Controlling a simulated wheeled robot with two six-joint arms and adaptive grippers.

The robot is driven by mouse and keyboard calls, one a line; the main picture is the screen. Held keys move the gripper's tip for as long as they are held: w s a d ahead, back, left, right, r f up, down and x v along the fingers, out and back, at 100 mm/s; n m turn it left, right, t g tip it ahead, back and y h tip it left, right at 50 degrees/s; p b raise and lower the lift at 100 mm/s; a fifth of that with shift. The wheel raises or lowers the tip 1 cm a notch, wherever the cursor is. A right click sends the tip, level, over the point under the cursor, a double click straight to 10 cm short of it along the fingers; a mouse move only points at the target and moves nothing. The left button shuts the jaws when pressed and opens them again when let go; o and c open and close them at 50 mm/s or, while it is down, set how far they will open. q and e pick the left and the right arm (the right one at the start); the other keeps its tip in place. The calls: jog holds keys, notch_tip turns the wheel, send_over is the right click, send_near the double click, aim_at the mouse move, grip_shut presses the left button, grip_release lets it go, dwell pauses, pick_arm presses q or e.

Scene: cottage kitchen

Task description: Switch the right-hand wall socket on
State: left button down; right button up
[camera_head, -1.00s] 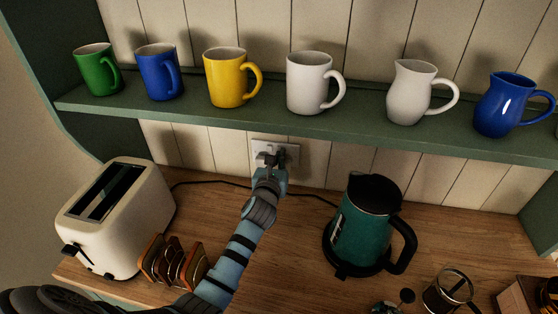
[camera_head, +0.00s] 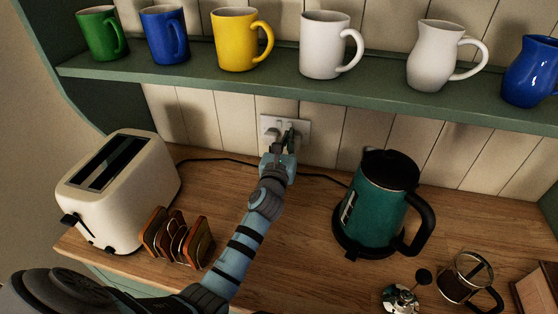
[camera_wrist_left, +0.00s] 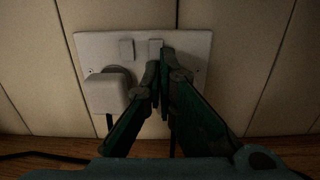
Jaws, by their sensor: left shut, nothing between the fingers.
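The wall socket (camera_head: 302,127) is a pale double plate on the panelled wall below the shelf; it fills the middle of the left wrist view (camera_wrist_left: 198,50). Its two rocker switches sit near the top edge: the left one (camera_wrist_left: 126,49) is clear, and the right-hand one (camera_wrist_left: 155,46) is partly covered by my fingertips. A white plug (camera_wrist_left: 105,93) is in the left socket. My left gripper (camera_head: 286,140) is shut and empty, its tips (camera_wrist_left: 163,62) at the right-hand switch; contact cannot be told. The fingers hide the right socket's face. My right gripper is not in view.
A cream toaster (camera_head: 118,190) and toast rack (camera_head: 177,237) stand left of my arm. A teal kettle (camera_head: 370,205) stands right, with a cafetiere (camera_head: 464,280) beyond. The shelf (camera_head: 240,86) with mugs and jugs overhangs the socket. Dark cables run along the worktop.

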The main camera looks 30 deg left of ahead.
pick_arm(q)
jog(key=f+p+v, duration=0.1)
jog(key=v, duration=1.1)
jog(key=shift+s+d, duration=0.15)
jog(key=shift+s, duration=0.25)
jog(key=shift+w+f, duration=0.1)
jog(key=shift+f, duration=0.05)
